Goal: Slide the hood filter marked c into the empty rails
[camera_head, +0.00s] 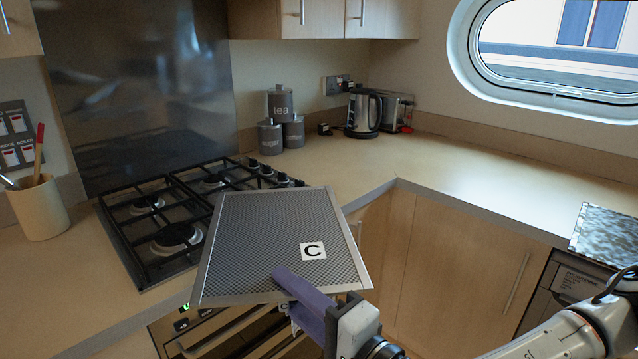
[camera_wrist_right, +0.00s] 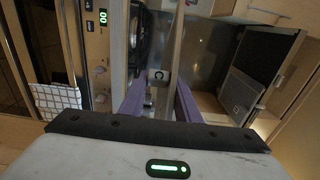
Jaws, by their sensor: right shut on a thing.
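The hood filter marked C (camera_head: 270,235) is a flat grey mesh panel with a metal frame, held tilted above the front of the hob in the head view. My right gripper (camera_head: 298,292), with purple fingers, is shut on the filter at this near edge. My left gripper is not in view.
The gas hob (camera_head: 150,225) lies behind and left of the filter. A utensil pot (camera_head: 40,208) stands at left; canisters (camera_head: 280,105) and a kettle (camera_head: 363,112) stand at the back. The right-hand worktop (camera_head: 480,180) is mostly clear. A checked cloth (camera_wrist_right: 57,97) hangs at left.

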